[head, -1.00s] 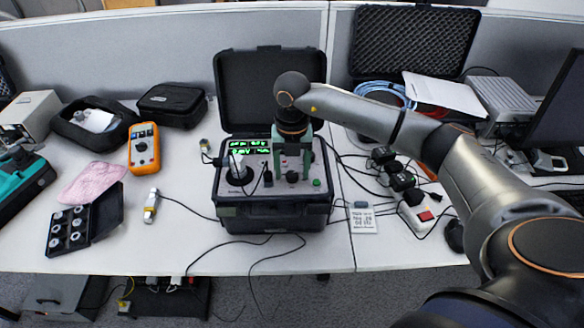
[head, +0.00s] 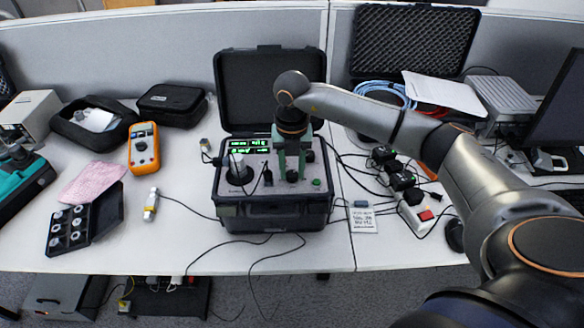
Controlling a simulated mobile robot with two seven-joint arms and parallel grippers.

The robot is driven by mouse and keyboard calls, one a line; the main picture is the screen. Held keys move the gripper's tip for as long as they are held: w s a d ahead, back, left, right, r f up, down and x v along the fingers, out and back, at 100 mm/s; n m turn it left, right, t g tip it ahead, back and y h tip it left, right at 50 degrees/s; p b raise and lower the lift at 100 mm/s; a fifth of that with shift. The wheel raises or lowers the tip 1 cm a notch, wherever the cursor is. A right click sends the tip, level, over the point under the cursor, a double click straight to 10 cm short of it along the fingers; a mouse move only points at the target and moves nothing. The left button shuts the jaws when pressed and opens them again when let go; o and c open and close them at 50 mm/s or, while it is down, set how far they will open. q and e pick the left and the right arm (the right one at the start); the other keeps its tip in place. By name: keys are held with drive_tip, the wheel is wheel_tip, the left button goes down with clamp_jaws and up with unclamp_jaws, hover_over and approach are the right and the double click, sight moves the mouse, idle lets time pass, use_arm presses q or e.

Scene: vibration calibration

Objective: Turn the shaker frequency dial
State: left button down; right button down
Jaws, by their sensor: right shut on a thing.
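The shaker calibrator is an open black case (head: 273,213) in the middle of the desk, its lid (head: 270,85) standing up behind. Its grey panel has green lit displays (head: 249,146), a round black shaker head (head: 239,172) at left, several knobs and a green button (head: 316,183). My right gripper (head: 292,172) points straight down over the right half of the panel, its greenish fingers shut on a black dial (head: 292,176) at their tips. The fingers partly hide the dial and the panel behind. My left gripper is not in view.
An orange multimeter (head: 143,149), a black sensor box (head: 72,229) and a pink cloth (head: 92,182) lie to the left. Cables run across the desk front.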

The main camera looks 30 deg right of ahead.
sight(292, 174)
drive_tip(key=shift+n, duration=0.3)
drive_tip(key=n+b, duration=0.1)
drive_tip(key=n, duration=0.3)
drive_tip(key=shift+b, duration=0.35)
drive_tip(key=n+b, duration=0.1)
drive_tip(key=n, duration=0.4)
drive_tip(key=shift+r, duration=0.1)
idle(0.4)
drive_tip(key=c, duration=0.5)
unclamp_jaws()
wheel_tip(292, 174, up, 12)
drive_tip(key=shift+r+b, duration=0.25)
drive_tip(key=shift+b, duration=0.25)
drive_tip(key=shift+f, duration=0.1)
